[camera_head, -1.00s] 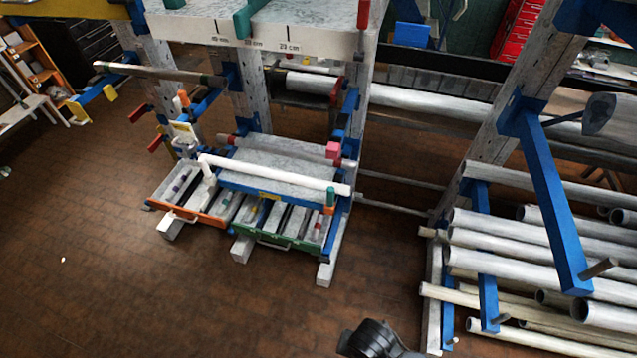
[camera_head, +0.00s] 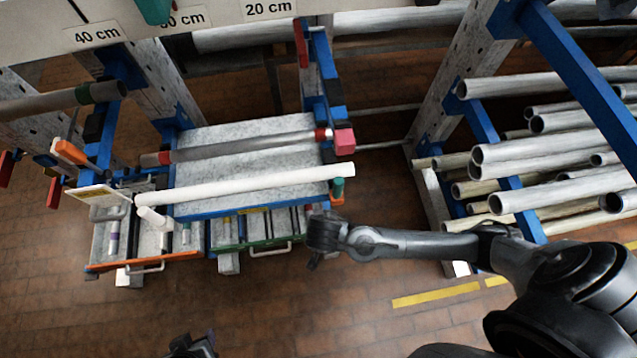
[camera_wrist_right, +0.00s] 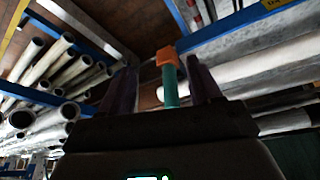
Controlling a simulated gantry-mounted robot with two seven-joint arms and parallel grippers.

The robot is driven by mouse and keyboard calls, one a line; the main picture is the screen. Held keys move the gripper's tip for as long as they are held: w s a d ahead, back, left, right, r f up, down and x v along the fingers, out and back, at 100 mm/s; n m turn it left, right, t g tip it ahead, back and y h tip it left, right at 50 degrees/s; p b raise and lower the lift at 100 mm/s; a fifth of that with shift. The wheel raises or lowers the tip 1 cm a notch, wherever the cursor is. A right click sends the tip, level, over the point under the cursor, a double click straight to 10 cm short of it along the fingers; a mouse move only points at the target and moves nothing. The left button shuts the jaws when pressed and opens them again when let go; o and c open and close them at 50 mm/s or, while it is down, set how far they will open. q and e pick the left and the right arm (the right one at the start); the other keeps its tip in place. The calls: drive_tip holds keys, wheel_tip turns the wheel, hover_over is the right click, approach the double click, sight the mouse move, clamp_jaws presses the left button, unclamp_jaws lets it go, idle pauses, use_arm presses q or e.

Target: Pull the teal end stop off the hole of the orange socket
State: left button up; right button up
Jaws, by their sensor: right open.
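The teal end stop (camera_head: 338,187) stands upright in the small orange socket (camera_head: 337,202) at the right front corner of the rack's shelf, by the end of a white pipe (camera_head: 245,184). My right gripper (camera_head: 314,262) is just below and in front of that corner. In the right wrist view, the teal stop (camera_wrist_right: 170,88) shows between the two dark open fingers, with clear gaps on both sides; the orange socket (camera_wrist_right: 166,56) shows beyond it. I cannot tell how deep the stop lies between the fingers. A dark part at the bottom edge looks like my left gripper (camera_head: 192,345); its jaws are unclear.
A pink block (camera_head: 344,140) ends a grey bar (camera_head: 240,147) behind the white pipe. Drawers with orange and green fronts (camera_head: 262,246) sit below the shelf. A rack of loose pipes (camera_head: 540,165) stands to the right. The floor in front is open.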

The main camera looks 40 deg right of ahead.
sight(339, 183)
drive_tip(key=w+d, duration=0.2)
drive_tip(key=d, duration=0.1)
drive_tip(key=w+d+p, duration=0.1)
drive_tip(key=w+d, duration=0.2)
drive_tip(key=w+d+p, duration=0.1)
drive_tip(key=w+d, duration=0.2)
drive_tip(key=shift+w+r, duration=0.15)
drive_tip(key=shift+r, duration=0.1)
drive_tip(key=x, duration=0.3)
drive_tip(key=shift+w+d, duration=0.3)
drive_tip(key=shift+d, duration=0.05)
use_arm(q)
drive_tip(key=shift+s+d+r, duration=0.4)
drive_tip(key=shift+s+r, duration=0.15)
drive_tip(key=shift+s, duration=0.05)
use_arm(e)
drive_tip(key=shift+x, duration=1.1)
drive_tip(key=shift+c, duration=0.4)
drive_tip(key=c, duration=1)
use_arm(q)
drive_tip(key=shift+a, duration=0.1)
use_arm(e)
drive_tip(key=shift+c, duration=0.2)
